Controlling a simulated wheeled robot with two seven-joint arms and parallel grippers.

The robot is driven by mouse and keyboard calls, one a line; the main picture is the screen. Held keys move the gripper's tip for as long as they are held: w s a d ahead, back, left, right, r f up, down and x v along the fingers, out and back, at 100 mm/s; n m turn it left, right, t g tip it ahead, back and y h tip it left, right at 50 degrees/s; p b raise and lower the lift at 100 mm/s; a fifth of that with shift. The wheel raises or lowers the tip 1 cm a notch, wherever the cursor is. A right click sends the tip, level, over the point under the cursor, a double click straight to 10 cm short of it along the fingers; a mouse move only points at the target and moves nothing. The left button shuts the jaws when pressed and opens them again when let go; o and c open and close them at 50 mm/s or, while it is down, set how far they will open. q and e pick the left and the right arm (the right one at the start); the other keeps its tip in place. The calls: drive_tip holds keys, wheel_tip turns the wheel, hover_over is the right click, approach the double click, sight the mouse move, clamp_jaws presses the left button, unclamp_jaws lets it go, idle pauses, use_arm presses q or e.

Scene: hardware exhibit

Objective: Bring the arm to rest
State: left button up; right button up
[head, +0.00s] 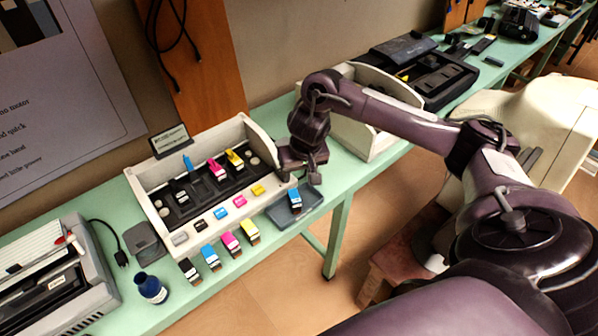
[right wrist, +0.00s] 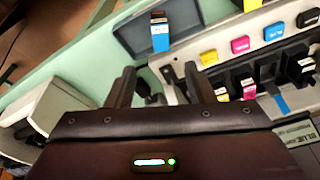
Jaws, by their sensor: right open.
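My right arm reaches in from the right in the head view. Its gripper (head: 303,172) hangs over the right end of a cream open-topped box (head: 247,125) on the green bench (head: 335,178). In the right wrist view the two dark fingers of the right gripper (right wrist: 160,82) stand apart with nothing between them. A small grey tray (head: 283,216) with a blue and white cartridge (head: 295,200) lies just in front of the gripper; the cartridge also shows beyond the fingers in the right wrist view (right wrist: 160,34). My left gripper is not in view.
The box holds pink, yellow and blue cartridges. Several cartridges stand along its front, near a blue bottle (head: 151,288). A printer (head: 55,285) is at the left. A second cream box (head: 362,130) and a black case (head: 430,75) are behind my arm.

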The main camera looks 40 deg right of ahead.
drive_tip(key=shift+a, duration=0.1)
drive_tip(key=s+a+n+t+y, duration=0.2)
drive_tip(key=a+n, duration=0.2)
drive_tip(key=a, duration=0.8)
drive_tip(key=s+a+n+t+y, duration=0.1)
drive_tip(key=s+a+n+t, duration=0.15)
drive_tip(key=a, duration=0.95)
drive_tip(key=s+d+m+g+h, duration=0.15)
drive_tip(key=s+d+g, duration=0.25)
drive_tip(key=s+d, duration=0.9)
wheel_tip(320, 180, down, 32)
drive_tip(key=s+a+b, duration=0.2)
drive_tip(key=s, duration=0.1)
drive_tip(key=s+d+f+g+b, duration=0.1)
drive_tip(key=s+f, duration=0.8)
drive_tip(key=f, duration=0.1)
drive_tip(key=s+d+f+n+g+h+b, duration=0.1)
drive_tip(key=s+d+f, duration=0.1)
drive_tip(key=s+f, duration=0.8)
drive_tip(key=shift+s+d+f, duration=0.25)
drive_tip(key=shift+s+f, duration=0.05)
